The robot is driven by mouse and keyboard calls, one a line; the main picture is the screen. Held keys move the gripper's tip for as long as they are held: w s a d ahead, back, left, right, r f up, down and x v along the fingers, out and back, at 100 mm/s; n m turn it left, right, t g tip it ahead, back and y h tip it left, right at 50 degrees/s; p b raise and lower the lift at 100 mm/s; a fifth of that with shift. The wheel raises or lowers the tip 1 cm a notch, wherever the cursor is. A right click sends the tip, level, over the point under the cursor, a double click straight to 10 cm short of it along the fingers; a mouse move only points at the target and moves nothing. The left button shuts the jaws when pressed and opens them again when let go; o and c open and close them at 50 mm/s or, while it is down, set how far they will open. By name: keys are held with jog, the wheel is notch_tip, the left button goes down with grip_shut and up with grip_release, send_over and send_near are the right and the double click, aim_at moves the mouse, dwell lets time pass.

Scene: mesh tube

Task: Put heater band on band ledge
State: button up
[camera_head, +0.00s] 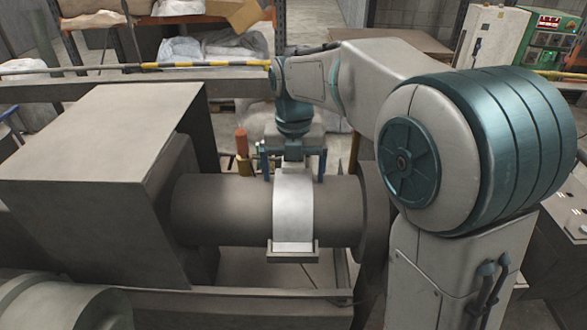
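The heater band (293,208) is a pale metal strip curving over the near side of a dark horizontal barrel (225,210). Its lower end meets the band ledge (293,257), a small grey bracket with raised ends low on the barrel's near side. From this view I cannot tell whether the band's end rests on the ledge or is just behind its lip. My gripper (293,172) is above the barrel at the band's top, pointing down. Its two fingers stand wide apart, one on each side of the band, with no clear contact. The band's far side is hidden.
A large grey box-shaped housing (100,140) stands left of the barrel, and a dark round flange (373,215) closes its right end. An orange-red cylinder (242,142) stands behind the barrel. A yellow-black striped rail (200,65) runs across the back.

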aim_at(294, 176)
notch_tip(294, 176, up, 12)
jog(key=shift+b, duration=0.3)
dwell(0.3)
